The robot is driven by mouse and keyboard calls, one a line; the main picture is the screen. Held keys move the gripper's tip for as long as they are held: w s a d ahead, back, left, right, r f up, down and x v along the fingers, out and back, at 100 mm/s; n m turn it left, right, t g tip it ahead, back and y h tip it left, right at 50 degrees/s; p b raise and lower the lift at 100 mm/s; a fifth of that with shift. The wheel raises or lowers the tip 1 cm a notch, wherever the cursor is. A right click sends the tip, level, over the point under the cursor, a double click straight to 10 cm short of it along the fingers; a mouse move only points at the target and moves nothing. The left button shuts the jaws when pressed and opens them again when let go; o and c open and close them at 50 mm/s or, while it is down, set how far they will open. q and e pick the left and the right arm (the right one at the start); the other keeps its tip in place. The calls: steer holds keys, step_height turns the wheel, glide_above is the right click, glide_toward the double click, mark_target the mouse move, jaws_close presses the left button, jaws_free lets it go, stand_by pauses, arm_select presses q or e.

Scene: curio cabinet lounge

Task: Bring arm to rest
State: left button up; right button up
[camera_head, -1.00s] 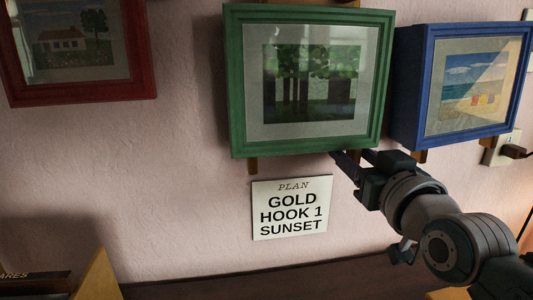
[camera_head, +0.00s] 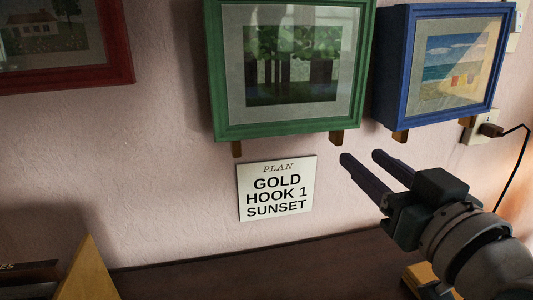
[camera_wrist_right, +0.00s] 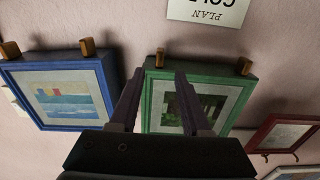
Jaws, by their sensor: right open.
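My right gripper (camera_head: 361,164) is open and empty in the head view, in front of the wall below the green and blue frames. Its two dark fingers point up and left, apart from each other. In the right wrist view the fingers (camera_wrist_right: 157,84) show against the green-framed picture (camera_wrist_right: 208,92), with nothing between them. The green-framed forest picture (camera_head: 290,131) hangs on the wall with wooden pegs under it, clear of the fingers. My left gripper is not in view.
A blue-framed beach picture (camera_head: 392,70) hangs to the right, a red-framed house picture (camera_head: 118,45) at upper left. A white plan sign (camera_head: 277,189) reads gold, hook 1, sunset. A dark surface (camera_head: 250,268) runs below. A plug with a cord (camera_head: 490,130) is at right.

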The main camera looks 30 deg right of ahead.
steer(key=shift+a, duration=0.1)
steer(key=s+a+r+n+g+y+p, duration=0.2)
steer(key=s+a+n+g+y+p, duration=0.15)
steer(key=s+a+g+p, duration=0.5)
steer(key=s+a+r+n+g+y+p, duration=0.1)
steer(key=s+r+g+p, duration=0.4)
steer(key=s+p, duration=0.4)
step_height(320, 180, up, 34)
steer(key=p, duration=3.4)
steer(key=shift+s+a+p, duration=0.15)
steer(key=shift+a+p, duration=0.05)
steer(key=shift+p, duration=0.2)
steer(key=shift+r, duration=0.1)
